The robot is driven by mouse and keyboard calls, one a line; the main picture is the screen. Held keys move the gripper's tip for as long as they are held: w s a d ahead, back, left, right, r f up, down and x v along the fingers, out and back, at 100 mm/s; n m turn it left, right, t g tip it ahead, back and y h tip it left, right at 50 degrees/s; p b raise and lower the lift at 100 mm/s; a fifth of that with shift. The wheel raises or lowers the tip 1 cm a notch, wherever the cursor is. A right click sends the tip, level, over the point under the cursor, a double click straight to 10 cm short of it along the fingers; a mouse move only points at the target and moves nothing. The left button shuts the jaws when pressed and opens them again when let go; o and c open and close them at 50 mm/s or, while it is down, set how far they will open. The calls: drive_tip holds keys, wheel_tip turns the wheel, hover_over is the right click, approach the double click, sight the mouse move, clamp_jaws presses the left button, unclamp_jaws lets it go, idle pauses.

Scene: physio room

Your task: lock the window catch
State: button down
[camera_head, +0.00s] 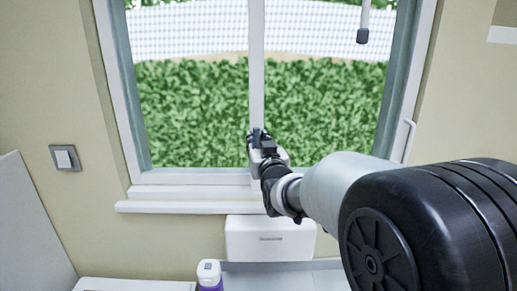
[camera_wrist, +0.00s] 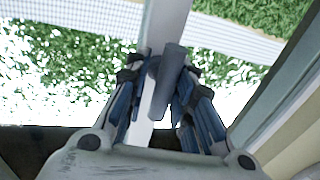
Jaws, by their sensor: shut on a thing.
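The window catch (camera_wrist: 168,85) is a grey lever on the white middle bar (camera_wrist: 166,14) of the window. In the wrist view it runs roughly along the bar, with a round base beside it. My gripper (camera_wrist: 161,62) is shut on the lever, one finger on each side. In the head view my gripper (camera_head: 259,137) is at the lower part of the middle bar (camera_head: 256,60), and my gripper and arm hide the catch there.
The white sill (camera_head: 160,206) runs below my gripper. A white box (camera_head: 240,240) and a bottle with a white cap (camera_head: 209,272) are lower down. A white handle (camera_head: 409,140) is on the right frame. A wall switch (camera_head: 65,158) is at left. A dark-tipped rod (camera_head: 363,30) hangs upper right.

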drive_tip(key=shift+a, duration=0.1)
drive_tip(key=c, duration=1.5)
unclamp_jaws()
drive_tip(key=shift+a, duration=0.1)
drive_tip(key=shift+s, duration=0.15)
drive_tip(key=s+d, duration=0.1)
drive_tip(key=s, duration=0.6)
drive_tip(key=s+d, duration=0.1)
drive_tip(key=s, duration=0.3)
drive_tip(key=shift+s+d+f, duration=0.15)
drive_tip(key=shift+s+d, duration=0.15)
